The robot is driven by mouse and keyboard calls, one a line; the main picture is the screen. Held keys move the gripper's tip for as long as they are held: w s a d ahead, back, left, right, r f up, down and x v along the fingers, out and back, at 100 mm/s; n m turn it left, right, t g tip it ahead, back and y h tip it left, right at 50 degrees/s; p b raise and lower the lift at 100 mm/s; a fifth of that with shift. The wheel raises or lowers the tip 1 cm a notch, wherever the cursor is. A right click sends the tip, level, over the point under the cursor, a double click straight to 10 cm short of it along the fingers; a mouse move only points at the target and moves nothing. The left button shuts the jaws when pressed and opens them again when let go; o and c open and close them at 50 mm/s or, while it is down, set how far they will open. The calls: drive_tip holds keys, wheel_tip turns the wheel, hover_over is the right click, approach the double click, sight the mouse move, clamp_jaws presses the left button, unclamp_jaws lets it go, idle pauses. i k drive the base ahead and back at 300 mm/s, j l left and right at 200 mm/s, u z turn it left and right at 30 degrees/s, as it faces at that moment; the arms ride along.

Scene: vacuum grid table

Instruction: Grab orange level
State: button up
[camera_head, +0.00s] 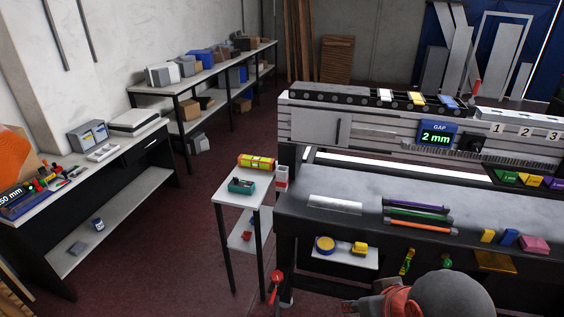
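A long thin orange bar (420,226) lies flat on the dark top of the vacuum grid table, near its front middle. It is the nearest of three parallel bars and looks most like the orange level, but no vial can be made out. A green bar (416,215) and a purple bar (416,206) lie just behind it, apart from it. Grey and red parts of what looks like my arm show at the bottom edge, in front of the table. No gripper fingers can be made out.
A silver sheet (335,203) lies left of the bars; yellow, blue and pink blocks (535,245) lie to the right. A grey machine rail (370,125) stands behind. A small side table (228,191) holds a yellow-red cylinder (257,162) and a teal box (242,186). Red floor is open at left.

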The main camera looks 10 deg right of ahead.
sight(250, 161)
drive_tip(key=i+j+z, duration=0.15)
drive_tip(key=z, duration=0.3)
drive_tip(key=i+j+z, duration=0.1)
drive_tip(key=z, duration=0.3)
drive_tip(key=j+z, duration=0.45)
drive_tip(key=i+j+z, duration=0.1)
drive_tip(key=z, duration=0.35)
drive_tip(key=j+z, duration=0.5)
drive_tip(key=j, duration=0.35)
drive_tip(key=k+j+z, duration=0.1)
drive_tip(key=j, duration=0.3)
drive_tip(key=k+j+z, duration=0.1)
drive_tip(key=j, duration=0.3)
drive_tip(key=k+j+z, duration=0.1)
drive_tip(key=j, duration=0.3)
drive_tip(key=k+j+z, duration=0.1)
drive_tip(key=j, duration=0.3)
drive_tip(key=k+j+z, duration=0.1)
drive_tip(key=k+j, duration=0.15)
drive_tip(key=j, duration=0.15)
drive_tip(key=k+j+z, duration=0.15)
drive_tip(key=j, duration=0.2)
drive_tip(key=k+j+z, duration=0.1)
drive_tip(key=j, duration=0.3)
drive_tip(key=k+j, duration=0.25)
drive_tip(key=j, duration=0.15)
drive_tip(key=k+j, duration=0.2)
drive_tip(key=j, duration=0.25)
